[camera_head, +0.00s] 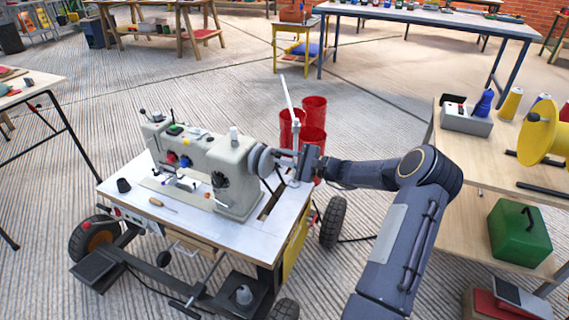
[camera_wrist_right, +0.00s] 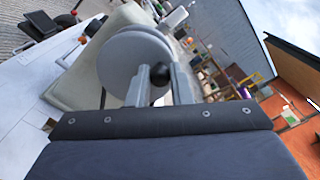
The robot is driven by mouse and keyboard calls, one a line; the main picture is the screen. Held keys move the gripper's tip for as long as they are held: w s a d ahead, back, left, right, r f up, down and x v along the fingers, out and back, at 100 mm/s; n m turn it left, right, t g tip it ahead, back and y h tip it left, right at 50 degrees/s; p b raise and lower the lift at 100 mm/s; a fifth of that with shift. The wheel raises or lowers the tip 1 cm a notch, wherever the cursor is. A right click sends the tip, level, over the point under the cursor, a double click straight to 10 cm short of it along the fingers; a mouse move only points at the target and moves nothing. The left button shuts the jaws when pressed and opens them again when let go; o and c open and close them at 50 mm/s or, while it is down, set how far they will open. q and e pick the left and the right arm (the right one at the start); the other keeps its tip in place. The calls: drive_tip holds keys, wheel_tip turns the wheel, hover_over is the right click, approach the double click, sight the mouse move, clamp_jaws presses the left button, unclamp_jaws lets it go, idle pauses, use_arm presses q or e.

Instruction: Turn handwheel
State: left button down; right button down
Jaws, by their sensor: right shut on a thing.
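A cream sewing machine (camera_head: 208,165) stands on a small white-topped wheeled table (camera_head: 150,208). Its round grey handwheel (camera_head: 263,160) is on the machine's right end. My right gripper (camera_head: 284,160) reaches in from the right and is at the handwheel. In the right wrist view, the pale handwheel disc (camera_wrist_right: 132,55) fills the space just ahead of the fingers. A dark round knob (camera_wrist_right: 160,75) on the wheel sits between the two grey fingers, which are shut on it. My left gripper is not in view.
Red cylinders (camera_head: 313,112) stand behind the table's right side. A wooden workbench (camera_head: 450,160) with a yellow spool (camera_head: 541,132) is at the right. Open floor lies behind.

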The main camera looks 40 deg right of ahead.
drive_tip(key=shift+s+a+n+b, duration=0.15)
drive_tip(key=shift+a+n+b, duration=0.15)
drive_tip(key=shift+n+b, duration=0.75)
drive_tip(key=shift+s+a+n+b, duration=0.15)
drive_tip(key=shift+a+n+b, duration=0.15)
drive_tip(key=shift+n+b, duration=0.7)
drive_tip(key=c, duration=1.3)
unclamp_jaws()
drive_tip(key=p+v, duration=0.1)
drive_tip(key=v, duration=0.7)
drive_tip(key=shift+w, duration=0.1)
